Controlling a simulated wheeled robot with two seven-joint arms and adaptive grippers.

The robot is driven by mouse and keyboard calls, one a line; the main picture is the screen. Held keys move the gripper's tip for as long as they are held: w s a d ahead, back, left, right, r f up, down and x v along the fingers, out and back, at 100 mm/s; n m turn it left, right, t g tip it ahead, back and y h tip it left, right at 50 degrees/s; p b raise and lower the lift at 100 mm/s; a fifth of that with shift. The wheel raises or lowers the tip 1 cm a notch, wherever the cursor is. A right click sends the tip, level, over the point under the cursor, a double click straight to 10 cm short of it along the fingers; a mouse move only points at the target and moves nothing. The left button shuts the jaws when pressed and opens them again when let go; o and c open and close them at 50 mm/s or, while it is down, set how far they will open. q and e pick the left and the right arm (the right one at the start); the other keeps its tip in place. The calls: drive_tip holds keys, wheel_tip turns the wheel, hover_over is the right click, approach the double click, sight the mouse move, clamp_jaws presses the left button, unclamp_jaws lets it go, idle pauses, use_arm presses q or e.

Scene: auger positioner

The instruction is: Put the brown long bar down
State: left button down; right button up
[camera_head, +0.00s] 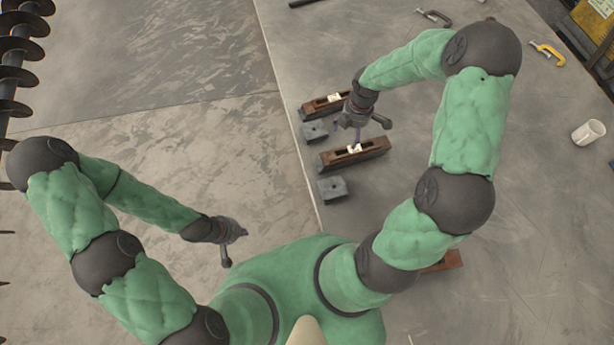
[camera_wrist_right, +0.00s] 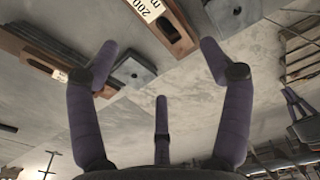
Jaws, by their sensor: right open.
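A brown long bar (camera_head: 372,154) with a white label lies on the grey table, just below my right gripper (camera_head: 362,128) in the head view. A second brown bar (camera_head: 318,107) with a white label lies beyond it. In the right wrist view the nearer bar (camera_wrist_right: 178,30) shows a label with "200", and the other bar (camera_wrist_right: 35,52) lies at the left. My right gripper (camera_wrist_right: 160,65) is open, its fingers spread with nothing between them. My left gripper (camera_head: 232,240) is off to the left, over the floor, fingers apart and empty.
Small dark grey blocks (camera_head: 333,188) (camera_head: 314,131) sit beside the bars near the table's left edge. Another brown piece (camera_head: 447,261) is partly hidden by my right arm. A white mug (camera_head: 588,132), a yellow clamp (camera_head: 548,53) and a dark clamp (camera_head: 434,17) lie farther right.

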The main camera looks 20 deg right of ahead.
drive_tip(key=a+f+m, duration=0.1)
drive_tip(key=a, duration=0.1)
drive_tip(key=s+a+f+m+y, duration=0.1)
drive_tip(key=a+f, duration=0.1)
drive_tip(key=a, duration=0.1)
drive_tip(key=a+f+m, duration=0.1)
drive_tip(key=a+f, duration=0.1)
drive_tip(key=a, duration=0.1)
drive_tip(key=shift+s+a+f+m+y, duration=0.15)
drive_tip(key=shift+s+a+m+y, duration=0.15)
drive_tip(key=shift+s+m, duration=0.1)
drive_tip(key=s+a+f+m, duration=0.4)
drive_tip(key=s+a+m, duration=0.2)
drive_tip(key=a+m, duration=0.1)
drive_tip(key=s+a+f+m+y, duration=0.1)
drive_tip(key=s+a+f+m, duration=0.3)
drive_tip(key=s+a+m, duration=0.2)
drive_tip(key=shift+s+a+f+m+y, duration=0.15)
drive_tip(key=shift+a+m+y, duration=0.15)
drive_tip(key=shift+a+m, duration=0.45)
